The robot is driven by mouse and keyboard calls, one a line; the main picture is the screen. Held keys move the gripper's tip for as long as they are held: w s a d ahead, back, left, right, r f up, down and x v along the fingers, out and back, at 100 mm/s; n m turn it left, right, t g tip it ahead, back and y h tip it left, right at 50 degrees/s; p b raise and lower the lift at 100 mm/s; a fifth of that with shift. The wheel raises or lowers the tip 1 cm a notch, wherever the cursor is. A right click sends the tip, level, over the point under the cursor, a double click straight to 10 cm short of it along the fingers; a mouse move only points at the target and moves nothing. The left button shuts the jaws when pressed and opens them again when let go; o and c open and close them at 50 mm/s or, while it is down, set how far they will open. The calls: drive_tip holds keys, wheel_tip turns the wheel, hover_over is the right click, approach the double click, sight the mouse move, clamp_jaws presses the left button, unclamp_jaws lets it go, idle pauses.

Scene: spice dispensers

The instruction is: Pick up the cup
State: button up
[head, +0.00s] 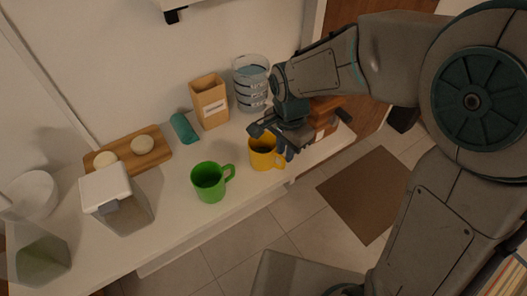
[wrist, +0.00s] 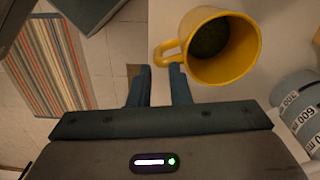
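A yellow cup (head: 263,154) stands near the front edge of the white counter, beside my gripper (head: 270,137). A green cup (head: 209,182) stands to its left on the same counter. The wrist view shows the yellow cup (wrist: 225,45) with something dark inside and its handle pointing left. In that view my gripper (wrist: 160,78) has its two fingers apart with a gap between them. The fingertips are close to the cup's handle; I cannot tell whether they touch it. Nothing is held between the fingers.
A measuring jug (head: 251,84), a paper bag (head: 209,101) and a teal item (head: 183,128) stand behind the cups. A wooden board (head: 160,152) and a white-lidded container (head: 120,205) are at left. The counter's front edge is close to the yellow cup. A brown mat (head: 368,194) lies on the floor.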

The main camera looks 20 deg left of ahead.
sight(283, 165)
drive_tip(key=shift+s+f, duration=0.15)
drive_tip(key=shift+f, duration=1.3)
drive_tip(key=shift+s+f, duration=0.15)
drive_tip(key=shift+f, duration=1.25)
clamp_jaws()
